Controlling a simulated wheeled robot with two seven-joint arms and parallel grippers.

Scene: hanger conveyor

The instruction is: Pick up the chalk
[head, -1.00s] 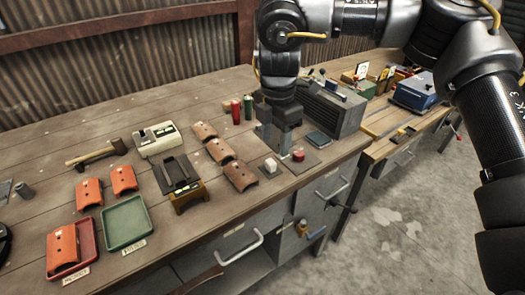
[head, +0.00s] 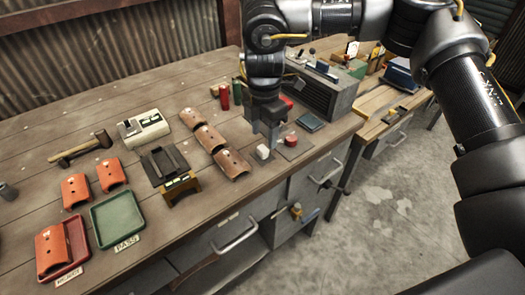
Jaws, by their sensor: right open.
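The small white block (head: 263,152), which looks like the chalk, sits on the bench close to its front edge. My right gripper (head: 270,138) points down just behind the white block, with its jaws open. The fingertips overlap the space beside the block in the picture. I cannot tell whether they touch it. My left gripper is not in view.
A red button (head: 291,141) on a dark plate is just right of my right gripper. Several orange curved pieces (head: 231,163) lie to the left. A green tray (head: 119,220) and a red tray (head: 78,245) stand farther left. A grey box (head: 325,92) stands behind right.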

